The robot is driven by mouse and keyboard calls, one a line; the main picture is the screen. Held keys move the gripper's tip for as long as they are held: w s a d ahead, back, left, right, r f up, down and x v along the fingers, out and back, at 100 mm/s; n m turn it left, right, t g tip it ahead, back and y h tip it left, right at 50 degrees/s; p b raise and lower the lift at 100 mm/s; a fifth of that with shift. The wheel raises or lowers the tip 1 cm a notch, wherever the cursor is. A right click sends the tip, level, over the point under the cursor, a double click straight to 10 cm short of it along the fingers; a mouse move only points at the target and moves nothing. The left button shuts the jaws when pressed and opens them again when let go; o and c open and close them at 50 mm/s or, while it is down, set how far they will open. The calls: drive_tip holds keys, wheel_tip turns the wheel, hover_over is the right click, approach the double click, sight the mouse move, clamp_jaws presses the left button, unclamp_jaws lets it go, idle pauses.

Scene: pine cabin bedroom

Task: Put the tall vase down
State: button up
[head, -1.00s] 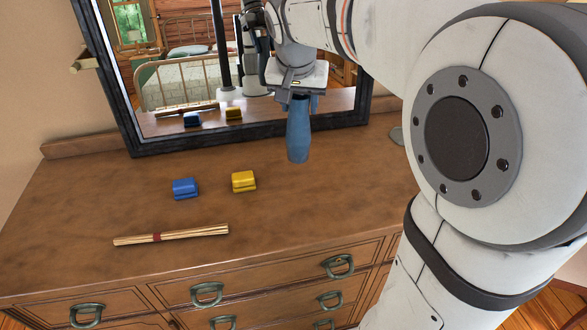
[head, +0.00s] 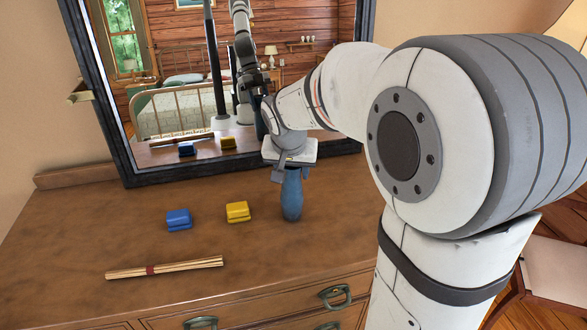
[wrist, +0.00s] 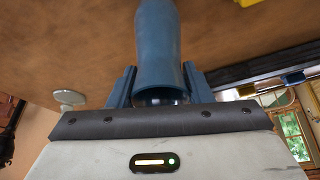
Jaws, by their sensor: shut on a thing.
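The tall vase (head: 291,196) is blue and narrow, and hangs upright below my gripper (head: 290,172) in the head view. Its lower end is at or just above the brown dresser top (head: 240,255); I cannot tell if they touch. In the wrist view the vase (wrist: 158,45) stands between the two blue fingers of my gripper (wrist: 160,84), which are shut on it near its mouth. Its far end is cut off by the picture's top edge.
A yellow block-like item (head: 237,212) and a blue one (head: 178,220) lie left of the vase. A bundle of sticks (head: 165,268) lies nearer the front edge. A dark-framed mirror (head: 130,178) stands behind. The dresser top in front of the vase looks clear.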

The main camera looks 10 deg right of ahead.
drive_tip(key=shift+f, duration=0.1)
drive_tip(key=o, duration=1.4)
drive_tip(key=v, duration=1.2)
drive_tip(key=s+f+n, duration=0.1)
drive_tip(key=s+f, duration=0.3)
drive_tip(key=s, duration=0.2)
drive_tip(key=s+d+f+n+g+y, duration=0.1)
drive_tip(key=s+f+n, duration=0.1)
drive_tip(key=s+f, duration=0.2)
drive_tip(key=s+d+f+n, duration=0.1)
drive_tip(key=s+f, duration=0.3)
drive_tip(key=s, duration=0.3)
drive_tip(key=shift+s+y, duration=0.3)
drive_tip(key=shift+y, duration=0.1)
drive_tip(key=shift+r, duration=0.1)
